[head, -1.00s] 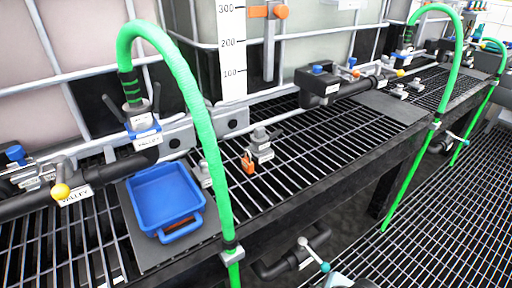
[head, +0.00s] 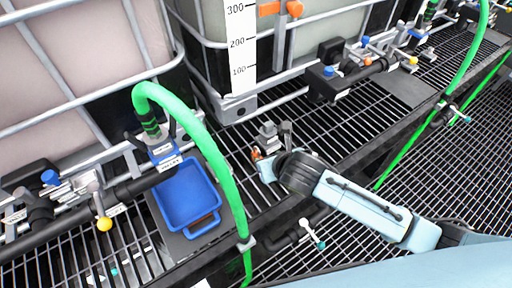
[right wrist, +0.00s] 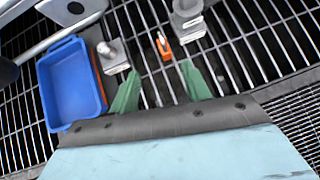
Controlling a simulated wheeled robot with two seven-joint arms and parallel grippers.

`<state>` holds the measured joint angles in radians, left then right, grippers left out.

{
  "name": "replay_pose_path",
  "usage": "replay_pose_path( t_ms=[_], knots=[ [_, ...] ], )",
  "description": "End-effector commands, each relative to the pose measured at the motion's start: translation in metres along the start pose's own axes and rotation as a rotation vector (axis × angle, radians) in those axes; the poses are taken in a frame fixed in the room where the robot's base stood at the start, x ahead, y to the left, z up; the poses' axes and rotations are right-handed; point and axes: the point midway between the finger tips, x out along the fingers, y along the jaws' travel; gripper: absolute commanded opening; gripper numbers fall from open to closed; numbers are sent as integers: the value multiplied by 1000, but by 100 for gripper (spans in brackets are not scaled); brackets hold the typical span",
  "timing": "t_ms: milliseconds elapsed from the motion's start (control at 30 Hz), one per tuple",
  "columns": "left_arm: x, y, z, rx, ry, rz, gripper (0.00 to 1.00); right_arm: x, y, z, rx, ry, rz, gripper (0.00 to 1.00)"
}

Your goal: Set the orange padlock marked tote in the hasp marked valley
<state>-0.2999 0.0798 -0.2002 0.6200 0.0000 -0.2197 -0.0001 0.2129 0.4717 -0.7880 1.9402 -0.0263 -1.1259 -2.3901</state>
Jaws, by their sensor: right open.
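The small orange padlock (head: 256,153) is at the foot of a grey post (head: 268,133) on the grating. It also shows in the right wrist view (right wrist: 164,46), beside the post (right wrist: 187,20); its marking is too small to read. My right gripper (right wrist: 160,88) is open, its two green fingers spread apart with the padlock just beyond their tips and between their lines. In the head view my right arm reaches in from the right, its gripper at the padlock. Small labels sit on the fitting (head: 163,153) under the green hose; I cannot make out the valley hasp. My left gripper is out of view.
A blue bin (head: 187,188) stands on a grey plate left of the padlock, with something orange-brown at its front. A green hose (head: 222,165) arches over it. A black pipe with a yellow-knobbed valve (head: 104,224) runs at left. A second grey block with a peg (right wrist: 113,55) stands near the bin.

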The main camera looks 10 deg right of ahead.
Motion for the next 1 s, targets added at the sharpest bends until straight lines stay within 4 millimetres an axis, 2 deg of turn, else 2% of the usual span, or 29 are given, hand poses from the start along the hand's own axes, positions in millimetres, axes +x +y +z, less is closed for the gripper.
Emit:
replay_pose_path(
  t_ms=[300,400,633,900,1000],
  knots=[
    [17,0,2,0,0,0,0,58,1,-2,0,0,2,47],
    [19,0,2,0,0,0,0,69,0,-2,0,1,1,47],
    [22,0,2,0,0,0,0,82,0,-2,2,1,2,47],
    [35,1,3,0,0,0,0,119,-4,-3,2,0,1,47],
    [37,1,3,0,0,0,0,126,-5,-3,1,1,1,47]
  ],
)
